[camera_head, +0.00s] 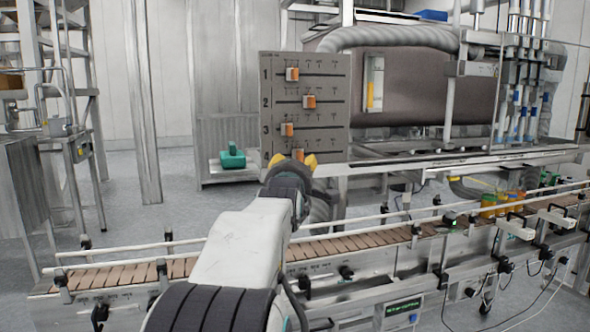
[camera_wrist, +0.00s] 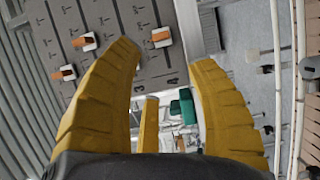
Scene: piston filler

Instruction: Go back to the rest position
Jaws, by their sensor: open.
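In the head view my gripper (camera_head: 291,160) is at the lower edge of the grey slider panel (camera_head: 330,98). The panel has numbered rows with white and orange sliders. The lowest slider (camera_head: 298,154) is just behind the yellow fingertips and partly hidden; I cannot tell whether they touch. In the wrist view the panel (camera_wrist: 120,15) fills the upper left, with several sliders beyond the left finger.
A conveyor with brown slats (camera_head: 350,243) and side rails crosses in front, under my arm. A green object (camera_head: 232,157) stands behind, left of the panel. Orange and green containers (camera_head: 488,205) are on the right. A steel post (camera_head: 143,100) stands at left. Floor is clear at left.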

